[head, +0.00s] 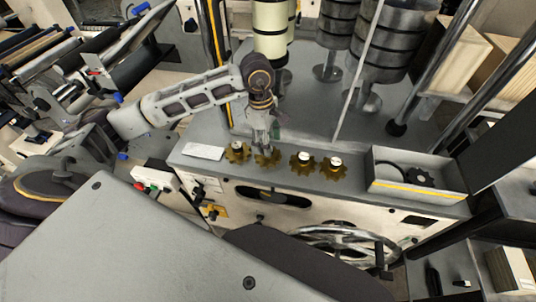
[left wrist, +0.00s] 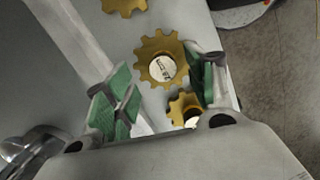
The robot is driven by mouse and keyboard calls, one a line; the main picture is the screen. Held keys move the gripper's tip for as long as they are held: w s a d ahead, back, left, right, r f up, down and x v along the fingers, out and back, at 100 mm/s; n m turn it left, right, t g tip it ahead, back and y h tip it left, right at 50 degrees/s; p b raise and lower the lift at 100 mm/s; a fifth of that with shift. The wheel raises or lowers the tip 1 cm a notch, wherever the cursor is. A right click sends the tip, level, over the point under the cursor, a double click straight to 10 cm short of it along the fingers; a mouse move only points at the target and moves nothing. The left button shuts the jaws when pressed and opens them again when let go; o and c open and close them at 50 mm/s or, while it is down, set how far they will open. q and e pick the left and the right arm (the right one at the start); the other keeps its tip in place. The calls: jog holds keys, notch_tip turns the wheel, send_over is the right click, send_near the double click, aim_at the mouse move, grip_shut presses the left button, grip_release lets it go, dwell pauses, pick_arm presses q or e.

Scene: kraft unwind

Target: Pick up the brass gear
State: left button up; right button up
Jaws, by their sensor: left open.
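Several brass gears with pale labelled hubs sit in a row on a grey ledge in the head view: one at the left (head: 237,153), one under my gripper (head: 267,160), and two further right, a third gear (head: 302,163) and a fourth gear (head: 333,169). My left gripper (head: 263,142) is over the second gear, pointing down, open with nothing held. In the left wrist view its green-padded fingers are apart (left wrist: 160,90). One whole gear (left wrist: 158,60) shows beyond and between them; another gear (left wrist: 182,108) is partly hidden beside the right finger. My right gripper is out of view.
A grey tray (head: 415,191) with a dark gear (head: 420,177) stands at the ledge's right. A white card (head: 203,151) lies at its left end. A handwheel (head: 345,240) is below the ledge. Rolls (head: 271,30) and a slanted bar (head: 358,75) rise behind.

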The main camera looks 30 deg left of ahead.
pick_arm(q)
jog(key=shift+s+f, duration=0.15)
jog(key=shift+f, duration=0.6)
jog(key=shift+d+f+p, duration=0.1)
jog(key=shift+f+p, duration=0.35)
jog(key=shift+f, duration=0.75)
grip_shut()
